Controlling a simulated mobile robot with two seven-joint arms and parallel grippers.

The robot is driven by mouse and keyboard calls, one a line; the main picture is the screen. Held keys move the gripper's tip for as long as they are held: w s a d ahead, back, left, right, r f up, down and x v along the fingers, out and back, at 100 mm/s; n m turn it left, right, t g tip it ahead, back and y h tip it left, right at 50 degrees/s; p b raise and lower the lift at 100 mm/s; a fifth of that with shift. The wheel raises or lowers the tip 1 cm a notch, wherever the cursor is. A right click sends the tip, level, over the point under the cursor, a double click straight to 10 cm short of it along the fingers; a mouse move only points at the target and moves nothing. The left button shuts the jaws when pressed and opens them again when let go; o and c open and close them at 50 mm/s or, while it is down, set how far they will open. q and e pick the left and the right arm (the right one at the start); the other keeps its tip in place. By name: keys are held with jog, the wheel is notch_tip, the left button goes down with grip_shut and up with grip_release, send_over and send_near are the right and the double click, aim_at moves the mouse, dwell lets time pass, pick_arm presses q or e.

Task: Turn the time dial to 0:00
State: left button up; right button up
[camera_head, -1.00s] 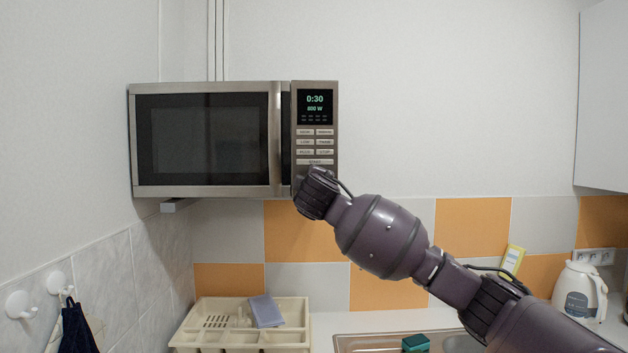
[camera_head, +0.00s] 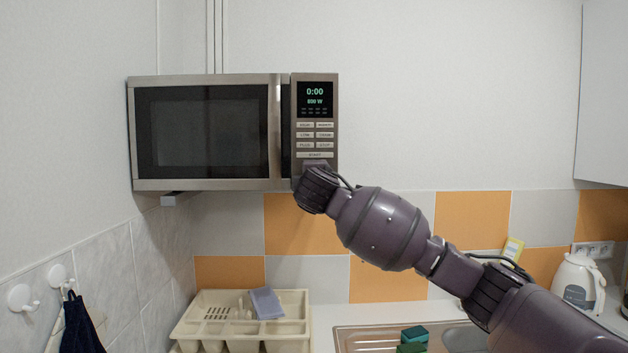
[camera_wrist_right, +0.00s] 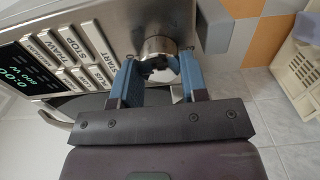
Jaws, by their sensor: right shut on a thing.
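The microwave (camera_head: 203,186) hangs high on the wall, its door closed. Its display (camera_head: 314,98) reads 0:00 and 800 W. The time dial (camera_wrist_right: 160,47) is a round metal knob low on the control panel, below the START button. In the right wrist view my right gripper (camera_wrist_right: 158,70) has its two blue fingers on either side of the dial and is shut on it. In the head view my right wrist covers the dial and the fingers. My left gripper is not in view.
A sink (camera_head: 350,340) with green sponges and a white kettle (camera_head: 577,285) are to the right. Hooks with a dark cloth (camera_head: 80,328) are at left. The wall right of the microwave is clear.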

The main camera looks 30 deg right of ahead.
jog(key=shift+f, duration=0.1)
jog(key=o, duration=0.9)
jog(key=b+v, duration=0.2)
jog(key=v, duration=0.8)
jog(key=shift+s+a+b, duration=0.2)
jog(key=shift+s+b, duration=0.15)
jog(key=shift+b, duration=0.05)
